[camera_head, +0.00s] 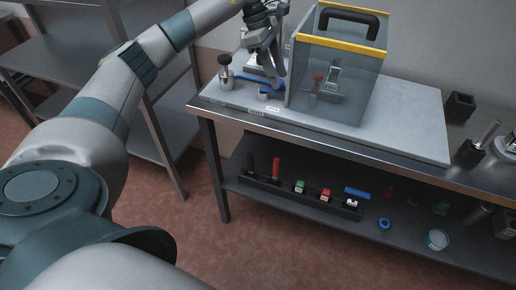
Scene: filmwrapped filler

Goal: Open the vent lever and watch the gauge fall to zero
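My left gripper (274,78) reaches down from the top over the left part of a grey base plate (415,130), beside the clear guard box. Its fingers point down; whether they touch anything or how wide they stand is unclear. A blue lever-like bar (246,79) lies just left of the fingertips, beside a metal valve block with a black knob (225,76). A small fitting with blue (267,94) sits just below the fingertips. I cannot tell which part is the vent lever. No gauge face is readable; a pale upright part behind the gripper is partly hidden. My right gripper is out of view.
The clear guard box (352,66) has yellow edging and a black handle; a red knob (318,77) shows through it. A black holder (459,106) stands at the right. The lower shelf holds a black rack (262,181) and loose parts. A shelf unit stands at left.

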